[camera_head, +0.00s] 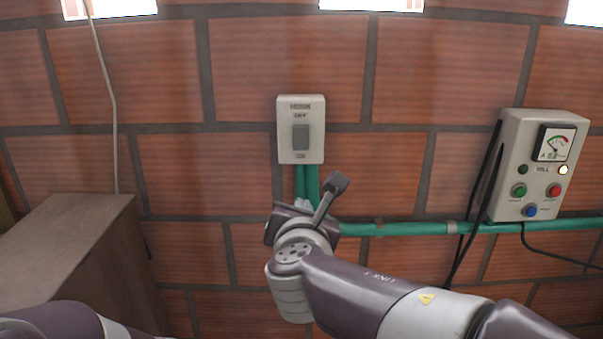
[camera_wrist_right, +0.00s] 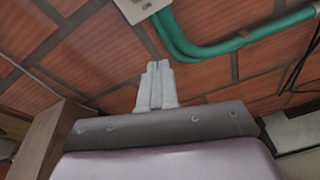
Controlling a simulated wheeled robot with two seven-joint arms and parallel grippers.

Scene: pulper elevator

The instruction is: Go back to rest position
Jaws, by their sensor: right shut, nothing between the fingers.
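My right arm reaches in from the lower right in the head view. Its gripper (camera_head: 302,203) is in front of the brick wall, just below a grey switch box (camera_head: 301,130), and is mostly hidden behind my wrist. In the right wrist view the two pale fingers (camera_wrist_right: 158,66) are together with nothing between them, and they look apart from the wall. Part of my left arm shows at the lower left edge of the head view, but the left gripper is out of sight.
Green conduit (camera_head: 400,229) runs down from the switch box and right along the wall. A control box (camera_head: 540,165) with a gauge, coloured buttons and a lit lamp hangs at the right, with black cables. A brown wooden box (camera_head: 75,245) stands at the left.

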